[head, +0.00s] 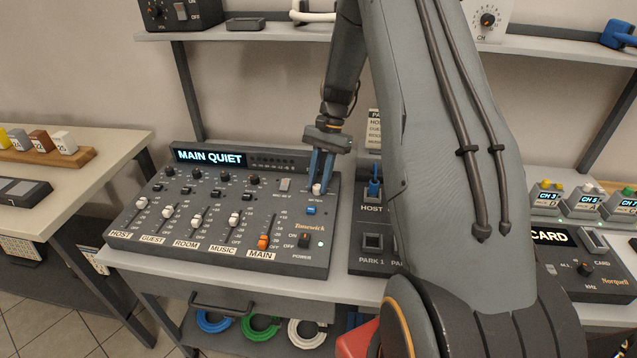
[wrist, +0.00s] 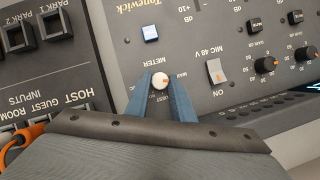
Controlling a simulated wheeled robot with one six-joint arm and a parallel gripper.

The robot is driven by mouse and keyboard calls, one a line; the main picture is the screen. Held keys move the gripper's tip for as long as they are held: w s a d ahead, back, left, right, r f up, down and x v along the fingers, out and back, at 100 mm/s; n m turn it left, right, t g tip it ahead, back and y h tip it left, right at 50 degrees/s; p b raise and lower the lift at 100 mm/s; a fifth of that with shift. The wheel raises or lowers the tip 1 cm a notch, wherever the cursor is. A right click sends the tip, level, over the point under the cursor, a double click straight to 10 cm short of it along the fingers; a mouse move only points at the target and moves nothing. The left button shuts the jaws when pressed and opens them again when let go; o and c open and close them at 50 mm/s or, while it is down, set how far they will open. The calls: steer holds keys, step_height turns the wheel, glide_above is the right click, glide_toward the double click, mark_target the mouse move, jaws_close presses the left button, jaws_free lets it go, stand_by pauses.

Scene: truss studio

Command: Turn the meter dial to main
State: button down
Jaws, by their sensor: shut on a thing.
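The meter dial is a small white knob (wrist: 160,80) with an orange pointer mark, on the dark mixer panel (head: 160,238). In the wrist view its pointer aims to the right of the picture. My gripper (head: 318,184) has blue fingers and comes down on the dial from above. In the wrist view my gripper (wrist: 161,82) has one finger on each side of the dial, shut on it. The printed labels around the dial are partly hidden by the fingers. The mixer's display (head: 210,158) reads MAIN QUIET.
A blue button (head: 311,210) sits just in front of the dial. A white MIC 48 V switch (wrist: 217,72) and several black knobs are close by. An input box (head: 372,242) with a blue plug (head: 374,188) stands right of the mixer. A shelf (head: 255,33) runs behind.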

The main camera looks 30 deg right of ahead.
steer(key=shift+w+n+g, duration=0.2)
steer(key=shift+n+g, duration=0.1)
steer(key=shift+n, duration=0.8)
steer(key=shift+r, duration=0.1)
steer(key=c, duration=1.5)
jaws_free()
steer(key=shift+c, duration=0.2)
steer(key=b+v, duration=0.3)
steer(key=v, duration=0.4)
steer(key=shift+r, duration=0.25)
steer(key=shift+a, duration=0.1)
steer(key=s+a+n+t+h, duration=0.1)
steer(key=s+a+n+t, duration=0.1)
steer(key=s+a+n, duration=0.2)
steer(key=s+a+n+t+h, duration=0.2)
steer(key=s+a+n, duration=0.3)
steer(key=s+a, duration=0.5)
steer(key=s, duration=0.8)
steer(key=shift+s+a+h, duration=0.15)
steer(key=shift+s+h, duration=0.1)
steer(key=shift+h, duration=0.05)
